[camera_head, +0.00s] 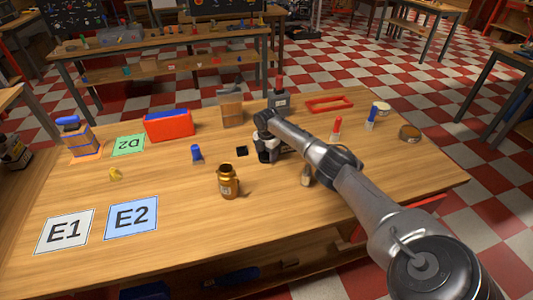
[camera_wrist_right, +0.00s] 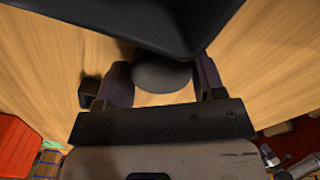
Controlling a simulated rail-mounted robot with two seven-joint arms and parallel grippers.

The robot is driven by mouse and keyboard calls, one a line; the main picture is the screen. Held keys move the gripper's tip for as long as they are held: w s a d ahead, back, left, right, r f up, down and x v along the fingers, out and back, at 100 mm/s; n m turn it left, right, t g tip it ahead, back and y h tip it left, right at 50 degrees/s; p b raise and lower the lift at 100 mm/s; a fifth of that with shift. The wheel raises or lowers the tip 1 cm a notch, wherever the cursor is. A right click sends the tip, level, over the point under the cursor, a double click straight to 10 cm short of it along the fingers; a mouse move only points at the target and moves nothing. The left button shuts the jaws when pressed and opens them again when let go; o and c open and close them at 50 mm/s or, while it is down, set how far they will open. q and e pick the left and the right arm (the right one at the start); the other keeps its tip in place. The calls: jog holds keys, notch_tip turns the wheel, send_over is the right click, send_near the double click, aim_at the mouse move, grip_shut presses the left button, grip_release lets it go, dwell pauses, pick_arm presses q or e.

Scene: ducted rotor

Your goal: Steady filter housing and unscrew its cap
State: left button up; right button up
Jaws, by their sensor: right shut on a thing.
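My right gripper (camera_head: 266,150) reaches the middle of the table from the right, pointing down. In the wrist view, its fingers (camera_wrist_right: 162,80) are shut on a dark grey rounded thing (camera_wrist_right: 160,72). I cannot tell whether this is the filter housing or its cap, as my arm hides most of it in the head view. A large dark shape (camera_wrist_right: 150,20) covers the top of the wrist view. A brass-coloured canister (camera_head: 228,184) with a dark open-looking top and a small label stands upright, apart from the gripper, nearer the front. My left gripper is not in view.
A small black block (camera_head: 242,151) lies just left of the right gripper. A blue cone-like piece (camera_head: 197,154), red box (camera_head: 168,128) and dark red-topped container (camera_head: 279,102) stand around. Cards E1 (camera_head: 65,231) and E2 (camera_head: 131,217) lie front left. The front middle is clear.

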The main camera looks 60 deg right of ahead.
aim_at(267, 154)
jog(key=o, duration=0.9)
jog(key=shift+f, duration=0.1)
jog(key=shift+o, duration=0.6)
notch_tip(267, 154, up, 12)
jog(key=p, duration=0.3)
jog(key=shift+r, duration=0.2)
